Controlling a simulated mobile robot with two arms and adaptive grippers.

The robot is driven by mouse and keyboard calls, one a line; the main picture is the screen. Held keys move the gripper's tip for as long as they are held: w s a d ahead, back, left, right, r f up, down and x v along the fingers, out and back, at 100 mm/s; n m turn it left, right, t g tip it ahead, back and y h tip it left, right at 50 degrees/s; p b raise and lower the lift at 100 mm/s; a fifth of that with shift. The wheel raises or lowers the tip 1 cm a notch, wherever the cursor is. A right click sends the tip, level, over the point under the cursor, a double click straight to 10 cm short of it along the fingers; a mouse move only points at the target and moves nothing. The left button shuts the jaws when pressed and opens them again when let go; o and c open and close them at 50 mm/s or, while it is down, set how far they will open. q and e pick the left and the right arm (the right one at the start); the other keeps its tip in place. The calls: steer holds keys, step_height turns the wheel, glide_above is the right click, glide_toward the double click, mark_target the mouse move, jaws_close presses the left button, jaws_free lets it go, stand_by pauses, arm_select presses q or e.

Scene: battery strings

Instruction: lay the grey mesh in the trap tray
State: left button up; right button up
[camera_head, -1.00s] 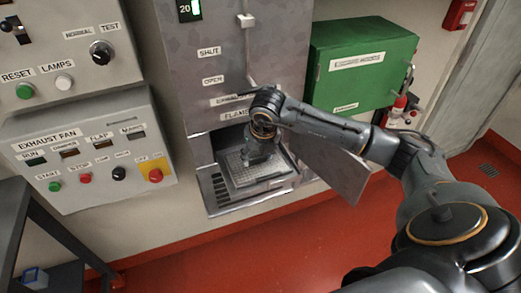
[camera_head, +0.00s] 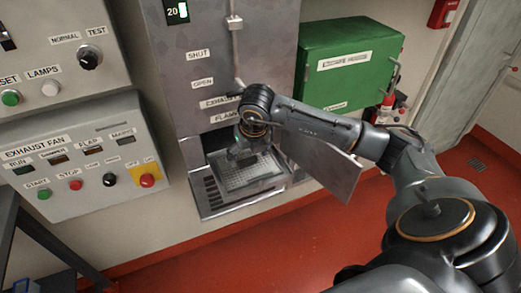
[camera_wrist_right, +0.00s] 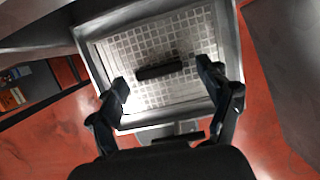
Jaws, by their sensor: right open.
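The grey mesh (camera_head: 262,174) is a light gridded sheet lying in the trap tray (camera_head: 243,204), a metal tray at the bottom opening of the grey cabinet. In the right wrist view the mesh (camera_wrist_right: 178,38) lies inside the raised rim of the tray (camera_wrist_right: 231,35), with a dark bar handle (camera_wrist_right: 159,71) at its middle. My right gripper (camera_head: 243,156) is over the mesh. In the wrist view its fingers (camera_wrist_right: 162,77) are spread open on either side of the handle, apart from it. Whether the mesh is fully flat is hard to tell. My left gripper is out of view.
A grey plate, the open flap (camera_head: 330,172), hangs out to the right of the opening, close to my right forearm. The exhaust fan panel (camera_head: 75,165) is to the left, a green box (camera_head: 350,65) to the right. The red floor (camera_head: 260,250) in front is clear.

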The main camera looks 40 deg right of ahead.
mark_target(251, 169)
steer(key=b+v, duration=0.1)
steer(key=v, duration=0.3)
steer(key=s+a+b, duration=0.3)
steer(key=s+b, duration=0.1)
steer(key=s, duration=0.7)
steer(key=shift+s, duration=0.4)
